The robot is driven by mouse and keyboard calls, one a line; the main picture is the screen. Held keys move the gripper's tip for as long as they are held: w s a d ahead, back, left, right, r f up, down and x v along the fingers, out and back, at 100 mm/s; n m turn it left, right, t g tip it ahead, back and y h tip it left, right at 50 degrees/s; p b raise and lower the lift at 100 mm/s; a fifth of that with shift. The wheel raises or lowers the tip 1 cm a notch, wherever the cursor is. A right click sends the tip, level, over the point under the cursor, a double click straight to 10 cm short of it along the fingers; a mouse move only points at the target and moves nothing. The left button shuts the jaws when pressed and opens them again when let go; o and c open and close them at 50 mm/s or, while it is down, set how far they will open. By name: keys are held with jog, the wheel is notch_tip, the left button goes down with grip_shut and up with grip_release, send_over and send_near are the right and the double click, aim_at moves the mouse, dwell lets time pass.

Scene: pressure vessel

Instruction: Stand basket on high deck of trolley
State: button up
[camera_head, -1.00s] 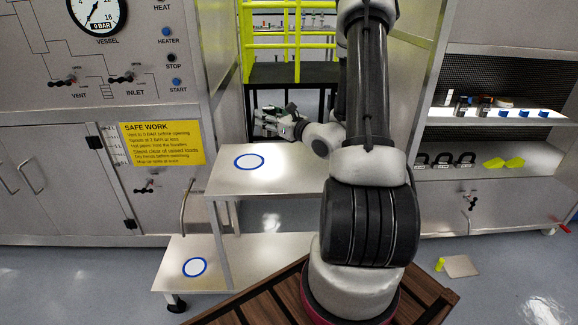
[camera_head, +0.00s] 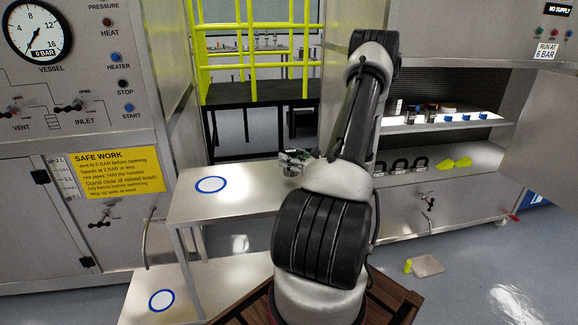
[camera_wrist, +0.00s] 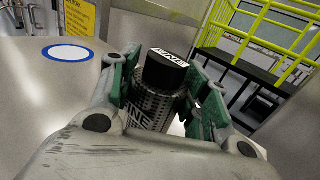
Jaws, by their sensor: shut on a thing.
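The basket is a dark perforated cylinder (camera_wrist: 152,104) with a black top marked FINE, seen between my fingers in the wrist view. My gripper (camera_head: 293,158) is shut on it, over the back right part of the trolley's high deck (camera_head: 237,200). A small part of the basket (camera_head: 291,173) shows below the fingers in the head view. I cannot tell whether it touches the deck. A blue ring with a white centre (camera_head: 211,185) marks the high deck, left of my gripper; it also shows in the wrist view (camera_wrist: 68,53). The low deck (camera_head: 200,280) has another ring (camera_head: 161,300).
The vessel panel (camera_head: 75,100) stands left of the trolley. Yellow railings (camera_head: 255,50) and a black platform (camera_head: 262,118) are behind it. On the right, an open cabinet (camera_head: 440,150) holds padlocks and small items. The high deck around its ring is clear.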

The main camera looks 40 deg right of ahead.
jog(key=shift+f, duration=1.15)
jog(key=shift+f, duration=0.1)
jog(key=o, duration=1.1)
